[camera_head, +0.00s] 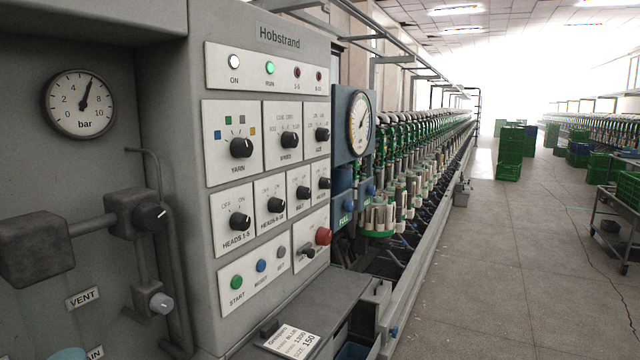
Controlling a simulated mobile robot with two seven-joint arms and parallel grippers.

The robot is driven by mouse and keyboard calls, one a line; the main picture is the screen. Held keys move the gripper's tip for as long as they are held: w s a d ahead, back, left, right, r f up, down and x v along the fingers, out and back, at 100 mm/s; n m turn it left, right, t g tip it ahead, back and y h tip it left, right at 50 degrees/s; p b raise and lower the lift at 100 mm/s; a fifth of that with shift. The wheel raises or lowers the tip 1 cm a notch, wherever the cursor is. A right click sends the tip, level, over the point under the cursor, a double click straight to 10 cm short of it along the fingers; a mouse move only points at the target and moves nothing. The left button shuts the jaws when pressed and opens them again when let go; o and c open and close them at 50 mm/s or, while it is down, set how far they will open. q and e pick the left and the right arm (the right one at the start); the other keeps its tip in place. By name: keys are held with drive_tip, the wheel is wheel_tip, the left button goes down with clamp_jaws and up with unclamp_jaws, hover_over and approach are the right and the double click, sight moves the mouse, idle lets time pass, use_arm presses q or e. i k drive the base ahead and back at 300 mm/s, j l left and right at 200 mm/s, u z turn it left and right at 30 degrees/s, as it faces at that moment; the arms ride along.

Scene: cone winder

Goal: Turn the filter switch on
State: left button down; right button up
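The grey control panel (270,25) marked Hobstrand stands at centre left, with several black rotary knobs on white plates. The yarn knob (241,148), speed knob (289,139) and another knob (322,134) form the upper row. Below them are the heads 1-5 knob (239,221), a second heads knob (276,204) and two narrower-plate knobs, one on the left (303,192) and one on the right (324,183). These last labels are too small to read, so I cannot tell which is the filter switch or its position. Neither gripper shows.
A pressure gauge (80,104) and valve knobs are at left. A red button (323,236) sits low on the panel, beside a dark lever switch (306,252). A grey ledge (335,292) juts out below. The aisle floor (490,270) at right is open.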

sight(325, 183)
drive_tip(key=i+l+u, duration=0.15)
drive_tip(key=u, duration=0.6)
drive_tip(key=i+l+u, duration=0.25)
drive_tip(key=l, duration=0.15)
drive_tip(key=l+u, duration=0.25)
drive_tip(key=l, duration=0.15)
